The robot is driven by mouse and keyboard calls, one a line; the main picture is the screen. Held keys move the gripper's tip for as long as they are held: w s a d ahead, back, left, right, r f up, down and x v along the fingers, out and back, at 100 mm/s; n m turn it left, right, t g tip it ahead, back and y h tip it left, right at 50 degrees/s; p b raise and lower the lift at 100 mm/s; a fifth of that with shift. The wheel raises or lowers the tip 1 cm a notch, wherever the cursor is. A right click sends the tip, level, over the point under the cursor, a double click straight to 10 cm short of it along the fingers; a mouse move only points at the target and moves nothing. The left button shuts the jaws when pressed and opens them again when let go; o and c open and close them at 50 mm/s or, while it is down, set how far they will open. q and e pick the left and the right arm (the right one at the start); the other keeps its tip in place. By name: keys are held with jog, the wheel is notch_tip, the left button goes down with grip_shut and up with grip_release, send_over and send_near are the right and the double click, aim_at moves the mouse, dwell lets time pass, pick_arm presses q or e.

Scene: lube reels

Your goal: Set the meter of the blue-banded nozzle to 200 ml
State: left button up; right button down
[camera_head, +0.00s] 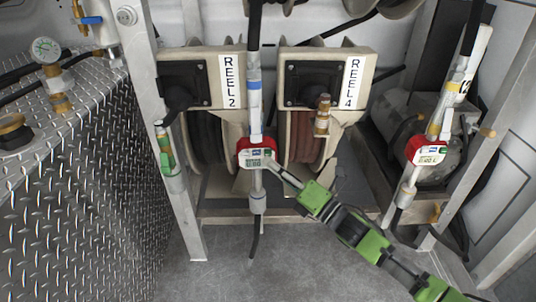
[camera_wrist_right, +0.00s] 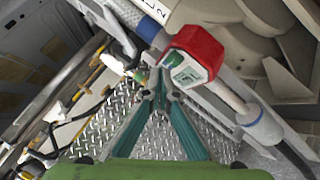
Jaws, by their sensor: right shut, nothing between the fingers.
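The blue-banded nozzle (camera_head: 254,108) hangs upright in front of the two reels in the head view. Its red-cased meter (camera_head: 244,150) has a small pale display and a green button patch; the digits are too small to read. In the right wrist view the red meter (camera_wrist_right: 199,50) is close and tilted, and the blue band (camera_wrist_right: 149,27) shows on the nozzle. My right gripper (camera_head: 271,165) comes in from the lower right with its tips at the meter's lower right. In the wrist view its shut, empty fingertips (camera_wrist_right: 160,88) are beside the meter's display face; contact cannot be told.
A yellow-banded nozzle (camera_head: 442,110) with another red meter (camera_head: 427,150) stands on the right. Reel 2 (camera_head: 205,130) and reel 4 (camera_head: 300,135) are behind. A metal post (camera_head: 160,100) and a diamond-plate tank (camera_head: 90,190) are on the left.

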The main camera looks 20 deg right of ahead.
jog(key=shift+w, duration=0.15)
pick_arm(q)
jog(key=shift+f, duration=0.15)
pick_arm(e)
jog(key=shift+w, duration=0.3)
pick_arm(q)
jog(key=shift+f+b, duration=0.2)
jog(key=shift+b, duration=0.15)
pick_arm(e)
jog(key=shift+w+d, duration=0.25)
jog(key=shift+w, duration=0.35)
dwell(0.4)
jog(key=shift+s, duration=0.1)
pick_arm(q)
jog(key=shift+w+p, duration=0.1)
jog(key=shift+p, duration=0.35)
pick_arm(e)
jog(key=shift+s+a, duration=0.3)
jog(key=shift+s, duration=0.65)
